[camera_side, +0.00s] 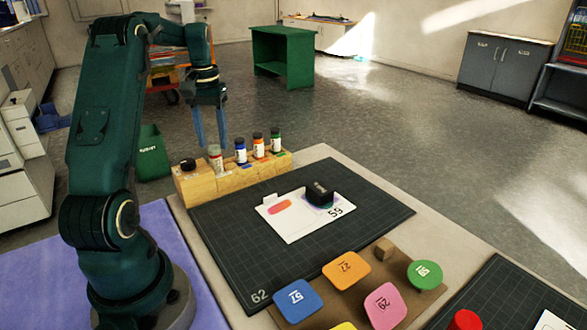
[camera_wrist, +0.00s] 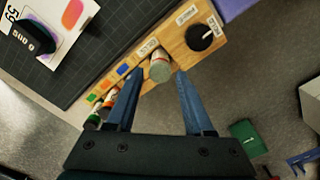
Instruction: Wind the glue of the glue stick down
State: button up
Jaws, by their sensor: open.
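The likely glue stick (camera_side: 215,158) is a pale grey-white upright tube with some red on it, standing in the wooden rack (camera_side: 242,178). It also shows in the wrist view (camera_wrist: 160,68), where its round pale end faces my camera. My gripper (camera_side: 211,146) points down over the rack, open and empty. In the wrist view its blue fingertips (camera_wrist: 160,73) appear on either side of the tube; I cannot tell whether they touch it. A round black piece (camera_side: 188,164) sits at the rack's left end. The extent of any glue is too small to tell.
Blue (camera_side: 240,151), orange (camera_side: 258,145) and green (camera_side: 276,140) labelled bottles stand along the rack to the right. A dark cutting mat (camera_side: 370,215) holds a white card (camera_side: 300,226) and a black block (camera_side: 319,193). Coloured numbered tiles (camera_side: 347,270) lie in front.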

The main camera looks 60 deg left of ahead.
jog(key=shift+r, duration=2.55)
